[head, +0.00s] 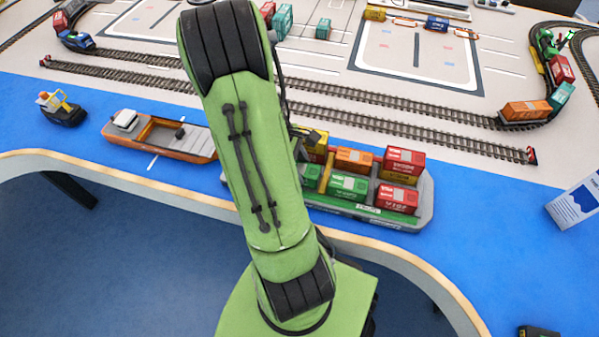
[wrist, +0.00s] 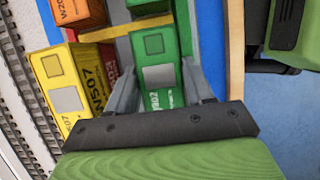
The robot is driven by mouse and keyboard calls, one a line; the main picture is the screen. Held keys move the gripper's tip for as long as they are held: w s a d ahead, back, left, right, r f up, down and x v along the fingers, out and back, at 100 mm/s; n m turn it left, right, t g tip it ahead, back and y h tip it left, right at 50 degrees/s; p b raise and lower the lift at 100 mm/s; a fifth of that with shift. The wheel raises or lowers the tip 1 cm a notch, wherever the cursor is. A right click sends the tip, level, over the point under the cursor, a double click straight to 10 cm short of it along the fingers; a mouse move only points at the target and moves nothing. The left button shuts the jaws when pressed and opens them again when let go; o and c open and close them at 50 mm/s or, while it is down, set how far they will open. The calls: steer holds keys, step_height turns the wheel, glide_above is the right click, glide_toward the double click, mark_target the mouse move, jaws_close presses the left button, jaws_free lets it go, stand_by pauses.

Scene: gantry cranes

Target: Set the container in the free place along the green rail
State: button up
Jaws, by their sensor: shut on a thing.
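My gripper (wrist: 158,92) is shut on a green container (wrist: 155,50), one finger at each long side. In the head view that green container (head: 311,174) is partly hidden behind my arm. It is at the ship's near row; whether it rests on the deck or hangs just above it I cannot tell. The ship (head: 425,208) also bears a second green container (head: 347,186), an orange one (head: 354,159), a yellow one (head: 319,143) and red ones (head: 397,197). A yellow bar (wrist: 152,24) lies between the two green containers.
In the wrist view the yellow container (wrist: 67,85) stands close left of my gripper. An orange and grey ship (head: 160,138) and a small boat (head: 61,108) are to the left on the blue water. Rail tracks (head: 400,127) run behind. The table's wooden edge (head: 400,257) is in front.

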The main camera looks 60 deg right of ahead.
steer(key=shift+f, duration=0.8)
steer(key=shift+r, duration=0.1)
